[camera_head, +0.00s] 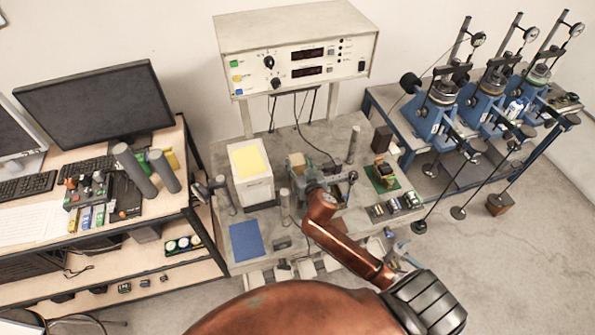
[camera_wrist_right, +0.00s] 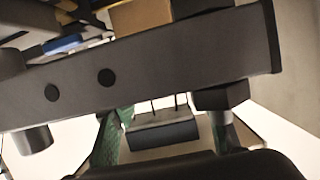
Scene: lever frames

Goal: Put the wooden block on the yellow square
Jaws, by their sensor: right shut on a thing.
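The wooden block (camera_head: 297,163) is small and tan, on the grey table just behind my right gripper. A tan block face, likely the same block, shows at the top of the right wrist view (camera_wrist_right: 142,14). The yellow square (camera_head: 249,160) lies bare on top of a white box, left of the block. My right gripper (camera_head: 322,186) reaches in from the front right. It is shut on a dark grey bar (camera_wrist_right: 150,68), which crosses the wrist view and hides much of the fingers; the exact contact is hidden. The block appears outside the grip. My left gripper is not in view.
A blue square (camera_head: 247,241) lies at the table's front left. A green circuit board (camera_head: 384,178) lies to the right. A large instrument (camera_head: 297,60) stands above the back edge.

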